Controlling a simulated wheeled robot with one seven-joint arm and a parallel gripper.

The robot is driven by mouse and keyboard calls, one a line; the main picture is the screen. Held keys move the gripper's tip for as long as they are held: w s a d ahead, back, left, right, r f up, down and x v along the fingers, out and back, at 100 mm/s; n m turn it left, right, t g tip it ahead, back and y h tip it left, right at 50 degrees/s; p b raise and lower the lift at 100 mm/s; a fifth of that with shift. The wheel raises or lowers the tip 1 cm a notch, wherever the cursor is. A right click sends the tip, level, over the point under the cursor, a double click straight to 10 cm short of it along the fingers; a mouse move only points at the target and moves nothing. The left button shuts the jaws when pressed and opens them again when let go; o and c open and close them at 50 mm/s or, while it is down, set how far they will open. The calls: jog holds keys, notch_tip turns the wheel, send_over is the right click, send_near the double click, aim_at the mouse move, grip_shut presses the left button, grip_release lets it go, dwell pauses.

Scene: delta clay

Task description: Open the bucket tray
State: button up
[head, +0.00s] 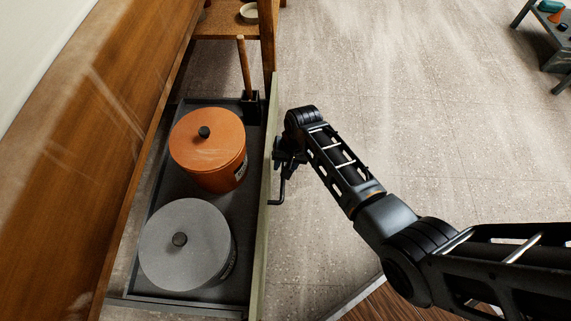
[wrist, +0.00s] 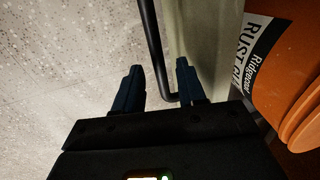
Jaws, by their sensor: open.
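The bucket tray (head: 182,301) is a dark, shallow tray extending out from beside a brown wooden panel. An orange lidded bucket (head: 206,142) and a grey lidded bucket (head: 180,240) stand in it. Its pale green front panel (head: 258,240) carries a dark bar handle (head: 280,198). My gripper (head: 287,165) is at the outer side of that panel, beside the handle. In the wrist view, my gripper (wrist: 158,67) is open, and the handle (wrist: 154,40) passes between its two fingers. The orange bucket (wrist: 290,70) shows at the right, past the panel.
The wooden panel (head: 80,160) runs along the left. A wooden shelf (head: 226,22) with a pale bowl (head: 249,12) is at the back. A small dark table (head: 557,30) stands at the far right. The tiled floor (head: 420,110) right of the tray is clear.

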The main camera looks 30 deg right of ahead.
grip_shut()
dwell(0.3)
dwell(0.4)
